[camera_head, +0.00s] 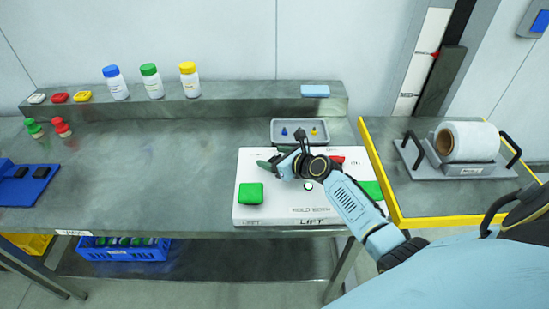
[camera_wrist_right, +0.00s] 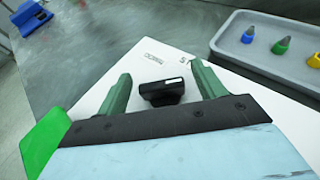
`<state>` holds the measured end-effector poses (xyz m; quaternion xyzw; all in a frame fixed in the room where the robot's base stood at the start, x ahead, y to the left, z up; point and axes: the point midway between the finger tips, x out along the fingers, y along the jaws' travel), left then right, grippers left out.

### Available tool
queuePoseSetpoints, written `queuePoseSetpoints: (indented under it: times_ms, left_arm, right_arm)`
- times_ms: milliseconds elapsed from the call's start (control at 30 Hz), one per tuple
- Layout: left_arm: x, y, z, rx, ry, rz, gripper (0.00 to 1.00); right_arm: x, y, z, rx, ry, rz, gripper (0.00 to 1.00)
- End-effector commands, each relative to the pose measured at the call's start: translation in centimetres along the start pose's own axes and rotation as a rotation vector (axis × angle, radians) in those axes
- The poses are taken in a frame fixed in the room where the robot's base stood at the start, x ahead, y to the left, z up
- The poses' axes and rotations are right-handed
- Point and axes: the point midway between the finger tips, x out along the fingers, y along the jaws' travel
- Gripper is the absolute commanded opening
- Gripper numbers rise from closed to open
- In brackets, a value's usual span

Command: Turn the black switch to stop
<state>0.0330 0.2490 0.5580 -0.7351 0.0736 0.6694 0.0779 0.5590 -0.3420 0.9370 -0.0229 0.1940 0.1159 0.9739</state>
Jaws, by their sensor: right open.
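The black switch (camera_wrist_right: 163,92) stands on the white panel (camera_wrist_right: 137,65), with a small white mark on its top. In the right wrist view it lies between the two dark green fingers of my right gripper (camera_wrist_right: 160,72), with a gap on each side. The gripper is open. In the head view my right gripper (camera_head: 279,161) is low over the upper left part of the white panel (camera_head: 290,212). It hides the switch there. Lettering shows on the panel beyond the switch, too small to read surely. My left gripper is not in view.
The panel bears a green block (camera_head: 250,193) at left, a green pad (camera_head: 371,190) and a red part (camera_head: 337,160) at right. A grey tray (camera_head: 283,141) with small coloured pieces stands behind it.

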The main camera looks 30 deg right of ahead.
Motion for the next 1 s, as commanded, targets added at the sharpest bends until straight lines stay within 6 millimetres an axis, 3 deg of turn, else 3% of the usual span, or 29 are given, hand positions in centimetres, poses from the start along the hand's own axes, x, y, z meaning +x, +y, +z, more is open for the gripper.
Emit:
queuePoseSetpoints:
  times_ms: [167,500,767,1000]
  left_arm:
    - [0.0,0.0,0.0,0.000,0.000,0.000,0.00]
    - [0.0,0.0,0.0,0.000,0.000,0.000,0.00]
    - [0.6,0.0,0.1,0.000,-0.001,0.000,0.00]
    - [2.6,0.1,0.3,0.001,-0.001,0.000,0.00]
  right_arm:
    - [0.0,0.0,0.0,0.000,0.000,0.000,0.66]
    - [0.0,0.0,0.0,0.000,0.000,0.000,0.24]
    - [0.0,0.0,-0.1,-0.013,0.000,0.030,0.24]
    - [0.1,-0.1,-0.3,-0.064,-0.001,0.150,0.24]
